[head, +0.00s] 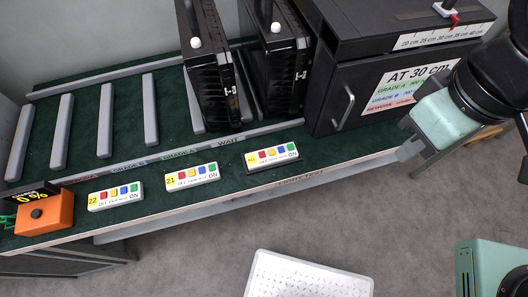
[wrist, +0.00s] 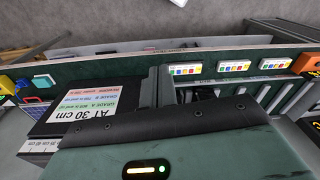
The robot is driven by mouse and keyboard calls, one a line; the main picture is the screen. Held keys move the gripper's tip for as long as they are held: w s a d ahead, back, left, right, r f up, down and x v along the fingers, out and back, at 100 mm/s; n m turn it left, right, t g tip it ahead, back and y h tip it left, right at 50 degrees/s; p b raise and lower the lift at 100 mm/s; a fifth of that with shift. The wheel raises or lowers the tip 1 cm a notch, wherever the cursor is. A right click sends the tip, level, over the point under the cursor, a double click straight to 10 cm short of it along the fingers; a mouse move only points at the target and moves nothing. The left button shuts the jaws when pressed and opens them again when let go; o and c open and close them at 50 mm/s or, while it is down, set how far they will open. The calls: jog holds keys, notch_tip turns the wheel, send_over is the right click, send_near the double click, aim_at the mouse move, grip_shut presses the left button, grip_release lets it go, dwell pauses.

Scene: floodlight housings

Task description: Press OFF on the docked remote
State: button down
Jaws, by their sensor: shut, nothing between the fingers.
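Three white remotes lie in a row along the front of the green bench: one marked 22 (head: 115,197), one marked 21 (head: 192,177) and one marked ALL (head: 272,156). Each has a yellow label, coloured buttons and small OFF and ON lettering. My gripper (head: 408,151) is shut and empty, right of all the remotes near the bench's right end, touching none. Its grey fingers (wrist: 157,88) also show in the wrist view.
Two black floodlight housings (head: 210,75) stand on the rails behind the remotes. A black cabinet (head: 335,85) marked AT 30 cm stands right of them. An orange button box (head: 45,213) sits at far left. A white perforated platform (head: 310,277) is in front.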

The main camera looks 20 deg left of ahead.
jog(key=w+a+f+n+t+y+b, duration=0.2)
jog(key=w+a+f+n+y+b, duration=0.15)
jog(key=w+a+f+n, duration=0.6)
jog(key=n+y+b, duration=0.3)
jog(key=n+y, duration=0.2)
jog(key=n, duration=0.1)
send_over(266, 156)
notch_tip(266, 156, down, 12)
jog(key=shift+h, duration=0.25)
notch_tip(266, 156, down, 9)
jog(key=b, duration=0.6)
jog(key=shift+r+b, duration=0.15)
jog(key=shift+b, duration=0.25)
jog(key=shift+f+b, duration=0.4)
jog(key=shift+b, duration=0.15)
